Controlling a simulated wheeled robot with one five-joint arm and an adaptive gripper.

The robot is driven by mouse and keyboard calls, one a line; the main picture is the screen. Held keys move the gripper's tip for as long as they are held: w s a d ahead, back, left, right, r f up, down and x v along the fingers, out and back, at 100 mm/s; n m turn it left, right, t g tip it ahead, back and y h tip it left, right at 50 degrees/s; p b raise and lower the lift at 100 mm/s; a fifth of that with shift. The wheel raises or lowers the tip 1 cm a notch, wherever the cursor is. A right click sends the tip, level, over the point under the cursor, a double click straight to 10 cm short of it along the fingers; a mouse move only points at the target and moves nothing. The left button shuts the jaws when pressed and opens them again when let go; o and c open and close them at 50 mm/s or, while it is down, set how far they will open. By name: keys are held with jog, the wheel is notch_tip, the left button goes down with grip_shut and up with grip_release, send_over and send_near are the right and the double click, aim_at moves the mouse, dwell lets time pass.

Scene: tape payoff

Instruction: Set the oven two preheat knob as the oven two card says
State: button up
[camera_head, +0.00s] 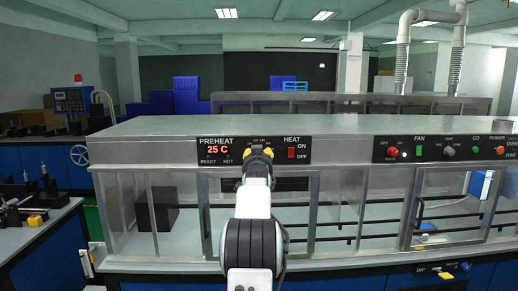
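The oven's black preheat panel (215,160) is on the front edge of a long metal cabinet. Its red display (218,150) reads 25 C, above READY and HOT labels. My gripper (258,154) is in front of this panel, between the display and the HEAT switch. Its yellow-tipped fingers are a little apart. The knob is hidden behind them, and I cannot tell whether they touch it. Tiny scale marks show just above the fingers, too small to read. The red HEAT switch (291,153) has ON and OFF labels. No oven two card can be made out.
A second control panel (445,149) with FAN, GO and several knobs and buttons is at right. Glass doors (455,197) with metal frames are below. A side bench (36,230) with small tools is at left. A blue machine (73,100) stands behind.

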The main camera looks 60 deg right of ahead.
jog(key=shift+p+x, duration=0.5)
jog(key=shift+x, duration=0.55)
jog(key=shift+o, duration=0.2)
grip_shut()
jog(key=shift+f, duration=0.1)
